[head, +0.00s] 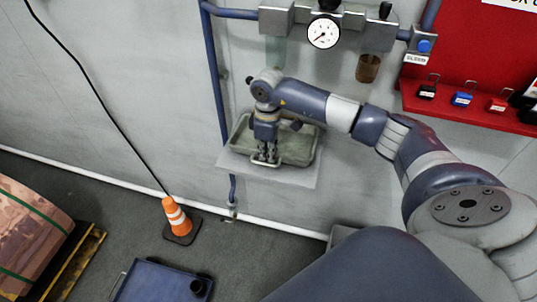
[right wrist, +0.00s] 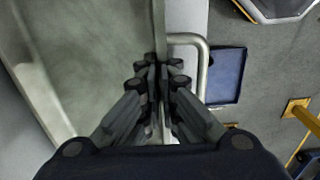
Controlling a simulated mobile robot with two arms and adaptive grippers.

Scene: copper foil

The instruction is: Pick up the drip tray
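The drip tray (head: 300,146) is a shallow grey-green tray on a pale wall shelf (head: 302,180), under the gauge. My right gripper (head: 266,158) points down at its front edge. In the right wrist view the fingers of the right gripper (right wrist: 158,88) are close together, with the wall of the drip tray (right wrist: 90,60) between them; they look shut on it. A bent metal handle (right wrist: 204,72) sticks out from the tray's side beside the fingers, its lower end hidden. The tray looks level on the shelf. My left gripper is not in view.
Above are a pressure gauge (head: 324,32), pipes (head: 216,90) and a brown cup (head: 368,68). A red board with padlocks (head: 462,99) is at right. An orange cone (head: 176,220), a blue cart (head: 160,284) and a strapped pallet load (head: 30,240) stand below left.

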